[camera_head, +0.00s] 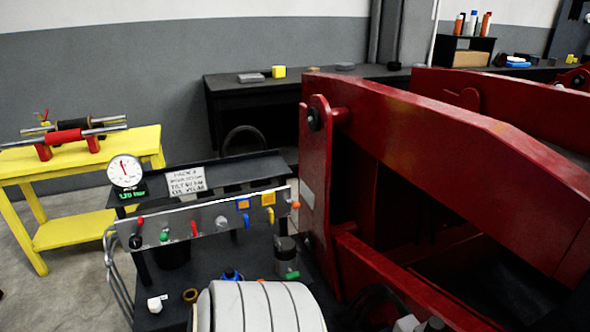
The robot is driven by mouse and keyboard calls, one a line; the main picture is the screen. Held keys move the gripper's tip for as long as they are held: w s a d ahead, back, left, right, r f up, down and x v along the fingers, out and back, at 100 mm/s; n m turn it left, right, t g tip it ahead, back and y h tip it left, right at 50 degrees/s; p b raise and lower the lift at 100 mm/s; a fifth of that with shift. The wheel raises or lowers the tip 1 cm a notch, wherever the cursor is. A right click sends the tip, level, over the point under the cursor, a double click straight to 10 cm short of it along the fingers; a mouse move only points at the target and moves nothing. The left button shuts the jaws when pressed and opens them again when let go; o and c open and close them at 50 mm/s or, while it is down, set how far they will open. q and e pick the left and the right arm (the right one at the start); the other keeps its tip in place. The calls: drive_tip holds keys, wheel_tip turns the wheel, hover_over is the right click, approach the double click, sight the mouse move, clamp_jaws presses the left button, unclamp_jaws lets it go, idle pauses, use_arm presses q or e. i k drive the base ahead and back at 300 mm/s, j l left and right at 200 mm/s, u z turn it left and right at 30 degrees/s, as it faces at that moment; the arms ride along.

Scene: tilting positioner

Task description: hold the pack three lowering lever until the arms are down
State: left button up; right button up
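A grey control panel (207,219) stands left of centre with a row of small levers and knobs. They include a black knob (135,242), a green handle (163,236), a red lever (194,229), a grey knob (221,222), a blue lever (246,221) and an orange lever (271,215). I cannot tell which one is the pack three lowering lever. Large red steel arms (440,140) fill the right side and stand above floor level, sloping down toward the right. Neither of my grippers is recognisable in this view, and nothing is seen touching the levers.
A round gauge (126,170) with a green display and a white sign (186,181) stand behind the panel. A yellow bench (100,155) is at the left. A dark workbench (235,93) runs along the wall. A grey ribbed cylinder (262,308) is in the foreground.

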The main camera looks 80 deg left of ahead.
sight(296, 205)
drive_tip(key=u, duration=2.4)
